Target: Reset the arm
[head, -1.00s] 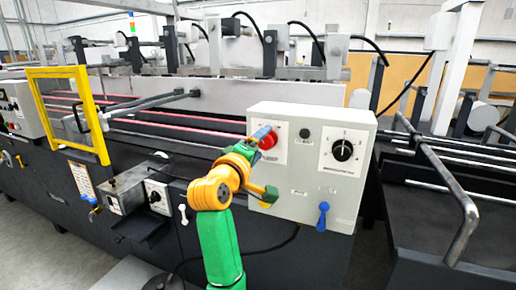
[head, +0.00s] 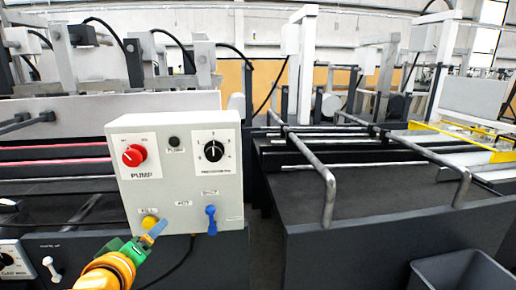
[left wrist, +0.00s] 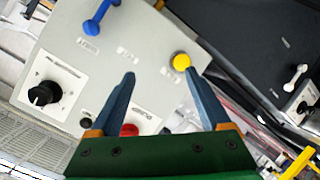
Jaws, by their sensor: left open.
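My left gripper (head: 155,232) is in front of the lower left of a pale grey control box (head: 183,185). It overlaps a yellow button (head: 149,222) in the head view; I cannot tell if it touches it. In the left wrist view the fingers (left wrist: 160,76) are spread with nothing between the tips, and the yellow button (left wrist: 181,62) shows near one fingertip. Above it on the box is a red pump knob (head: 134,155), partly hidden by my gripper in the wrist view (left wrist: 129,130). My right gripper is not in view.
The box also carries a black dial (head: 213,151), a small black button (head: 174,142) and a blue lever (head: 211,219). Bent metal rails (head: 325,185) stick out over the machine at right. A dark bin (head: 462,270) stands at lower right.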

